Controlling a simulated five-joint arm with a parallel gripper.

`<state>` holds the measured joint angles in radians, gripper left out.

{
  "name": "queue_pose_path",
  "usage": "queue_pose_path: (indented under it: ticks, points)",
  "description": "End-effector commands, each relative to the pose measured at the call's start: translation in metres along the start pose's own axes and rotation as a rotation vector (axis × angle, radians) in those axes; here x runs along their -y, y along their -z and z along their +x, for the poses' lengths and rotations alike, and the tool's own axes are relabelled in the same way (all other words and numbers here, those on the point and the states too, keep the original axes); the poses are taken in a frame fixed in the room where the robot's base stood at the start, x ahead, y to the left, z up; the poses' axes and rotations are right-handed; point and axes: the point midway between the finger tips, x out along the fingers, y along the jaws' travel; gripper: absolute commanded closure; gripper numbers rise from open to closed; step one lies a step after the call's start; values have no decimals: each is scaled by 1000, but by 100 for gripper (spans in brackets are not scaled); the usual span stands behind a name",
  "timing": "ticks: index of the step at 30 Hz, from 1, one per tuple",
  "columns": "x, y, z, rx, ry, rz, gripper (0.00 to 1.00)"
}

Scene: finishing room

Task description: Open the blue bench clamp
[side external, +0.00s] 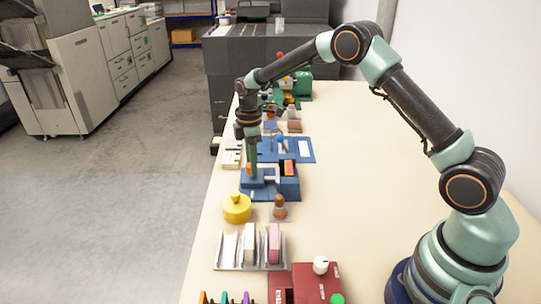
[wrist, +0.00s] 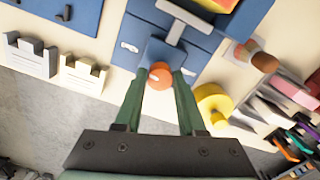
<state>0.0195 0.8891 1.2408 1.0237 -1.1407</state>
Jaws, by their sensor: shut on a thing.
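The blue bench clamp (side external: 288,188) sits on the bench near its left edge, and it also shows in the wrist view (wrist: 203,41). A grey bar (wrist: 184,13) runs along its top, and an orange-red piece (side external: 289,167) sits in it. An orange ball knob (wrist: 160,76) is at the clamp's near end in the wrist view. My gripper (wrist: 161,72) points down at this end, with its green fingers shut on the knob, one on each side. In the side view my gripper (side external: 252,170) partly covers the knob.
A yellow round object (side external: 237,210) and a brown-topped peg (side external: 279,209) stand close in front of the clamp. A metal rack (side external: 231,262) with upright blocks is nearer. A blue board (side external: 305,151) lies behind. The bench's right side is clear.

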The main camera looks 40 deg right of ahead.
Motion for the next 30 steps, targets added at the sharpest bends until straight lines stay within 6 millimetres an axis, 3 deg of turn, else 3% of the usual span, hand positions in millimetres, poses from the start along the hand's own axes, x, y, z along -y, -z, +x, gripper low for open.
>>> queue_pose_path:
  ticks: [10,26,27,28,30]
  points:
    - [-1,-1,-1,-1,-1,-129,100]
    - [-1,0,-1,-1,-2,-150,100]
    - [-1,0,-1,-1,-2,-150,46]
    - [-1,0,-1,-1,-2,-150,34]
    - [-1,0,0,-1,-1,-150,31]
